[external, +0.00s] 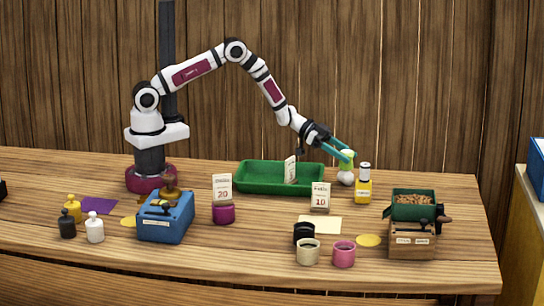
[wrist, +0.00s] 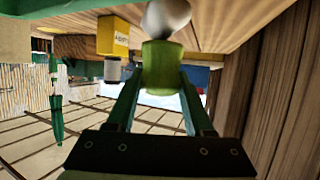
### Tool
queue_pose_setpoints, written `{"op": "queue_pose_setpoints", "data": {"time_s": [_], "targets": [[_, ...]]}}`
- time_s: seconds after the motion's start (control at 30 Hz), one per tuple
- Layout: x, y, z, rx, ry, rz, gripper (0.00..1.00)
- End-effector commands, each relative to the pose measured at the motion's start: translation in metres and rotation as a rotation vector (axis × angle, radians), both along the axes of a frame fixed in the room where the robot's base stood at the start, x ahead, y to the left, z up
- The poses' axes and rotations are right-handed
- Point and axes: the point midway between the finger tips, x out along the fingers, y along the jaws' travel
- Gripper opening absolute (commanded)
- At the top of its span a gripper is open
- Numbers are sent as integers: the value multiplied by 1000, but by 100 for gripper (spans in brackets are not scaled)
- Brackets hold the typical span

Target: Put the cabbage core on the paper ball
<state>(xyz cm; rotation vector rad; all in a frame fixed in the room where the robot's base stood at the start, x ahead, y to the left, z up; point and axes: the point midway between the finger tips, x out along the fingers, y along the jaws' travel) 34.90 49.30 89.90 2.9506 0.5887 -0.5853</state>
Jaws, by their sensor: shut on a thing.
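My gripper (external: 345,155) is at the right of the table, beyond the green tray, with its teal fingers shut on the light green cabbage core (external: 347,165). In the wrist view the core (wrist: 162,66) is a green cylinder between the two fingers (wrist: 160,78). The white paper ball (external: 346,178) stands on the table directly below the core. It also shows in the wrist view (wrist: 167,18), right at the core's far end. The two look in contact or nearly so; I cannot tell whether the core's weight rests on the ball.
A yellow bottle (external: 363,188) with a pale cap stands close to the right of the ball, also in the wrist view (wrist: 113,38). The green tray (external: 260,187) lies to the left. A wooden box with a green bin (external: 412,212) stands front right.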

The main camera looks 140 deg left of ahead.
Motion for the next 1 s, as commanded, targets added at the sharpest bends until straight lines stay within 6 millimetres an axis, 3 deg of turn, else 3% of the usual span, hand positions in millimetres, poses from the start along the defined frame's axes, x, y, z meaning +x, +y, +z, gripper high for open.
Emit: {"op": "queue_pose_setpoints", "data": {"time_s": [0.07,0.1,0.27,0.6,1.0], "targets": [[0,0,-3,0,0,0,0],[0,0,-3,0,1,0,56],[0,0,-3,0,0,0,82],[-3,-1,3,0,0,1,82],[-86,-35,39,-1,1,2,82]]}}
